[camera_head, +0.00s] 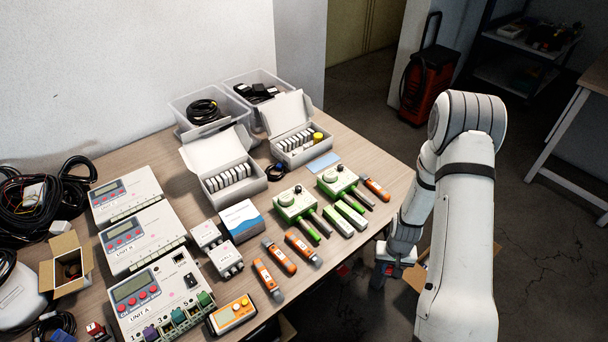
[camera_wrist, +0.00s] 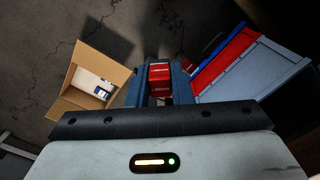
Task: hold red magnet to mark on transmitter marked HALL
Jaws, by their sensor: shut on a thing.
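In the wrist view, a red block with small white lettering (camera_wrist: 159,72), apparently the red magnet, sits between the two fingers of my gripper (camera_wrist: 159,80), which is shut on it. In the head view my gripper (camera_head: 385,270) hangs low beyond the table's right edge, apart from everything on the tabletop. Two small white boxes with dark print, (camera_head: 206,233) and (camera_head: 225,260), lie mid-table and look like transmitters. Their print is too small to read surely, so I cannot tell which is marked HALL.
The wooden table (camera_head: 330,143) is crowded with unit boxes, green and orange handheld tools, and open white cartons. In the wrist view, an open cardboard box (camera_wrist: 68,98) stands left of my gripper on the floor side, and red (camera_wrist: 225,62) and grey-blue bins (camera_wrist: 258,72) stand right.

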